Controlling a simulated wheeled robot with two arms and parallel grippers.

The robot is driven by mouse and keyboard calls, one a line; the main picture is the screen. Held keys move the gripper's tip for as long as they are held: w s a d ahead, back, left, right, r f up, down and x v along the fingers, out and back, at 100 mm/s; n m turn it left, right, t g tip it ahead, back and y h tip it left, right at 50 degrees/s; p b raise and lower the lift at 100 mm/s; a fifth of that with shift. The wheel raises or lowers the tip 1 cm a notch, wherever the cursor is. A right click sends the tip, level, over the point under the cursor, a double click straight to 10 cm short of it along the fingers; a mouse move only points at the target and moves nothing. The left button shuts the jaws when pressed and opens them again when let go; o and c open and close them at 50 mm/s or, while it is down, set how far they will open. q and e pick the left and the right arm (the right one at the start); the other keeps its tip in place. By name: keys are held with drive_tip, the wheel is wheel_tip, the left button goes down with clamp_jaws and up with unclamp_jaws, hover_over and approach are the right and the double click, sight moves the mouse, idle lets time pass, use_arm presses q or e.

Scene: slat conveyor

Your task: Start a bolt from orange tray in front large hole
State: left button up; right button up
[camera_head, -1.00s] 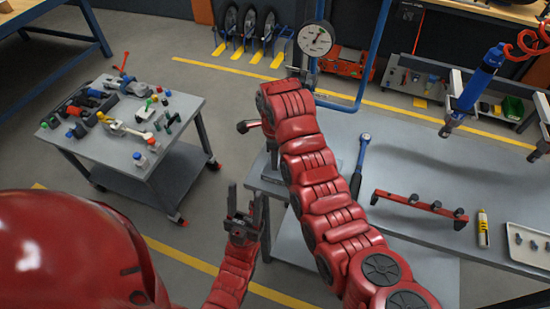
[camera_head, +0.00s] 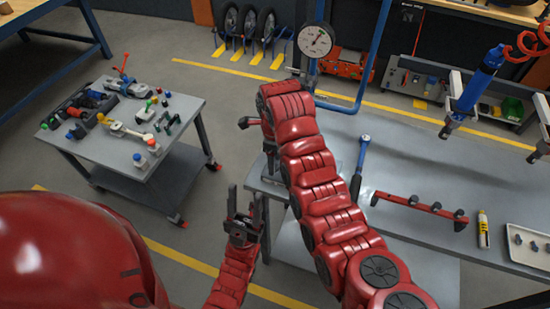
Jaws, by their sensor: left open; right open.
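A pale tray (camera_head: 527,246) with a few dark bolts in it lies at the right edge of the grey bench, partly cut off by the frame. I see no tray that is clearly orange, and no large hole can be made out. My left gripper (camera_head: 246,206) is open and empty, its fingers pointing up, left of the bench. My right gripper (camera_head: 270,158) is open, mostly hidden behind my red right wrist at the bench's left end. Both grippers are far from the tray.
On the grey bench (camera_head: 400,160) lie a blue-handled torque wrench (camera_head: 359,168), a red bar with dark knobs (camera_head: 415,206) and a yellow tube (camera_head: 483,230). A blue tool (camera_head: 475,85) hangs above. A grey cart (camera_head: 150,165) with tools stands left. A dial gauge (camera_head: 315,40) stands behind.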

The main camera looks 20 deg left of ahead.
wheel_tip(320, 180, up, 6)
drive_tip(key=p, duration=0.4)
drive_tip(key=shift+d+r, duration=0.1)
wheel_tip(320, 180, up, 11)
drive_tip(key=b, duration=0.1)
drive_tip(key=shift+s, duration=0.1)
